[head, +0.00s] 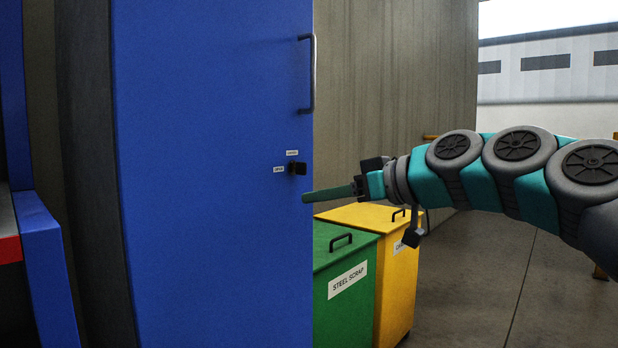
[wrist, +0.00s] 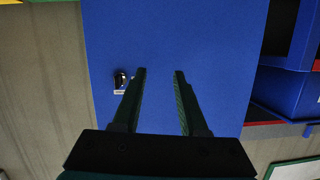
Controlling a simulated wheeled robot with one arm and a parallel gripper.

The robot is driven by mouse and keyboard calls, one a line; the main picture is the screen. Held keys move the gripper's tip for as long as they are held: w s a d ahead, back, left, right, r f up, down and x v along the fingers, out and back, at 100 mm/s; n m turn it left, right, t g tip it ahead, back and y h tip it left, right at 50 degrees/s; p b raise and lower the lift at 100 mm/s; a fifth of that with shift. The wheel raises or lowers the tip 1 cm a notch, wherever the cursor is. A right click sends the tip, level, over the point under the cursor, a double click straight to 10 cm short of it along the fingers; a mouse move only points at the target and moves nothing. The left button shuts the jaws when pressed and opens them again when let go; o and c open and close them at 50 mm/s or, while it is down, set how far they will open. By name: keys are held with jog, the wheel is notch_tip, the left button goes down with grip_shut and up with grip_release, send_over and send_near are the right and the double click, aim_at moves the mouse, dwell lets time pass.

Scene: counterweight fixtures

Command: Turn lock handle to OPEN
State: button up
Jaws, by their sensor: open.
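The lock handle (head: 297,168) is a small dark knob on the face of a blue door (head: 210,200). Two small white labels sit by it, one above and one to its left; their text is too small to read. In the wrist view the lock handle (wrist: 121,78) shows left of the fingers, with a label beside it. My gripper (head: 306,197) is to the right of and slightly below the lock handle in the head view, apart from it. In the wrist view my gripper (wrist: 160,72) is open, with only blue door surface between its fingers.
A dark pull handle (head: 313,73) is higher on the door's right edge. A green bin (head: 335,290) labelled STEEL SCRAP and a yellow bin (head: 385,225) stand below my arm. A blue structure with a red edge (head: 8,250) is at left.

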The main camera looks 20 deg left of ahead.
aim_at(306, 164)
jog(key=w+r+t+y+b, duration=0.15)
jog(key=w+r, duration=0.25)
jog(key=w, duration=0.5)
jog(key=shift+t+y, duration=0.35)
jog(key=shift+y, duration=0.1)
jog(key=shift+p+x, duration=0.5)
jog(key=shift+x, duration=3.35)
jog(key=shift+s+a, duration=0.1)
jog(key=shift+s, duration=0.05)
jog(key=shift+c, duration=0.3)
jog(key=shift+f, duration=0.1)
grip_shut()
